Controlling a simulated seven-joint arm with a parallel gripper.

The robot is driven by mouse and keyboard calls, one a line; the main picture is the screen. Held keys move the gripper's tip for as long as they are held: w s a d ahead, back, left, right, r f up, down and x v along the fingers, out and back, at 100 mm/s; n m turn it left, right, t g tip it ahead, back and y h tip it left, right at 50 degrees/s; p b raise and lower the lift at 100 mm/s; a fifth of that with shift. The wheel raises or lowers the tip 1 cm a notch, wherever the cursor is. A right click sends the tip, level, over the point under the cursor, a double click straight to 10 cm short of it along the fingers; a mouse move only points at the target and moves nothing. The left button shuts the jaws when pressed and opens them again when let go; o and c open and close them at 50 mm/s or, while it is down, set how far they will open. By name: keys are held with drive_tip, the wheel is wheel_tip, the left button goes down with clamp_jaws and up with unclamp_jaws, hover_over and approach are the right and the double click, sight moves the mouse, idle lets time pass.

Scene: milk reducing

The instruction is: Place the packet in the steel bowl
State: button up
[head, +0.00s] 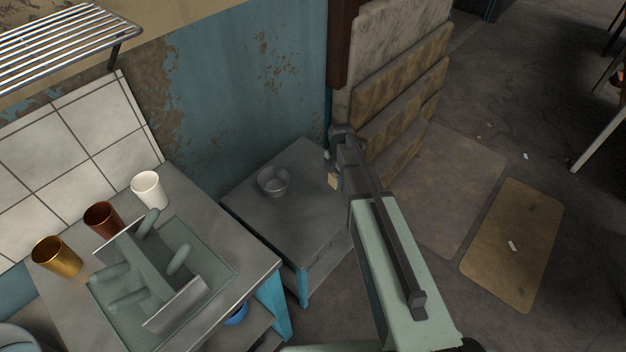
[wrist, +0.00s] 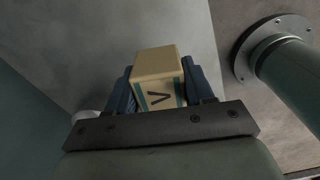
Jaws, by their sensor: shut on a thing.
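The packet (wrist: 157,80) is a tan box with a blue-green band and a dark V mark. It sits between the two dark fingers of my gripper (wrist: 160,88) in the wrist view, which are shut on it. In the head view a small tan part of the packet (head: 334,181) shows below the end of my arm, over the right part of the low grey table. The steel bowl (head: 273,181) stands on that table, to the left of the packet and apart from it. In the head view my gripper is mostly hidden by my own arm.
The low grey table (head: 300,222) is otherwise bare. A higher counter at left holds a dish rack (head: 160,270), a white cup (head: 149,190), a copper cup (head: 103,219) and a gold cup (head: 57,258). A blue wall (head: 250,90) stands behind, and stacked boards (head: 400,90) lean behind my arm.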

drive_tip(key=w+a+r+n, duration=0.1)
drive_tip(key=w+a+n, duration=0.1)
drive_tip(key=a, duration=1.4)
approach(275, 188)
drive_tip(key=shift+n, duration=0.3)
drive_tip(key=shift+f, duration=2.8)
drive_tip(key=shift+f, duration=0.2)
drive_tip(key=o, duration=0.8)
drive_tip(key=shift+r, duration=0.1)
wheel_tip(275, 188, up, 12)
